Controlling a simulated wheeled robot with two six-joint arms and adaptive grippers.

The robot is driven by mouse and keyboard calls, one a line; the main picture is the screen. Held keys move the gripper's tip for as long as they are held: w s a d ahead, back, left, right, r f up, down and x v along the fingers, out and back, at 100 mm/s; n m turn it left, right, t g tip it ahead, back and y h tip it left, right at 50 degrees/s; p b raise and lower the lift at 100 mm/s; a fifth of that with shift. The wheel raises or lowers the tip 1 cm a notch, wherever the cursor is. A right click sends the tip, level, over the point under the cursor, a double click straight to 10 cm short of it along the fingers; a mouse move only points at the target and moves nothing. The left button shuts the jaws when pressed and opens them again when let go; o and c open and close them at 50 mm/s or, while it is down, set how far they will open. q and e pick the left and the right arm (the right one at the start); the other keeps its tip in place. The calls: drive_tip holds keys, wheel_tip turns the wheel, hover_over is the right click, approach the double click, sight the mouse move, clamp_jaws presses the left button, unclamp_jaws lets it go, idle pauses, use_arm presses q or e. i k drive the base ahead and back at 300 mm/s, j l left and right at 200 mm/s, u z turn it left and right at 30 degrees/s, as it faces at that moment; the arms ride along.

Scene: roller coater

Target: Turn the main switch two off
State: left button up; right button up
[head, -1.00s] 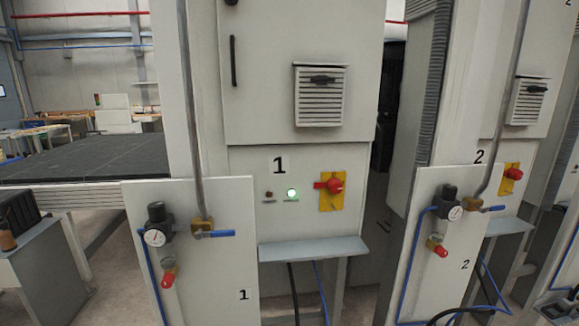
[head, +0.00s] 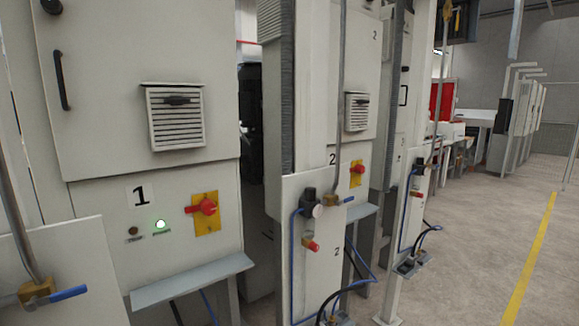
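The main switch two (head: 357,171) is a red rotary handle on a yellow plate. It sits on the cabinet marked 2, right of the middle of the head view and some way off. The handle looks roughly level, but it is small in the picture. A similar red switch on a yellow plate, main switch one (head: 206,208), is on the nearer cabinet marked 1, with its handle level. Neither of my grippers shows in the head view.
A pneumatic panel (head: 316,262) with gauge, valve and blue hose stands before cabinet 2. A shelf (head: 190,281) juts out below switch one. Black cables loop low near the panels. Open concrete floor (head: 470,250) with a yellow line lies to the right.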

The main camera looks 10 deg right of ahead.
sight(359, 169)
drive_tip(key=l, duration=0.9)
drive_tip(key=i+l, duration=0.1)
drive_tip(key=l, duration=0.75)
drive_tip(key=i+j+u, duration=0.15)
drive_tip(key=i, duration=0.85)
drive_tip(key=i+j+u, duration=0.1)
drive_tip(key=i, duration=0.9)
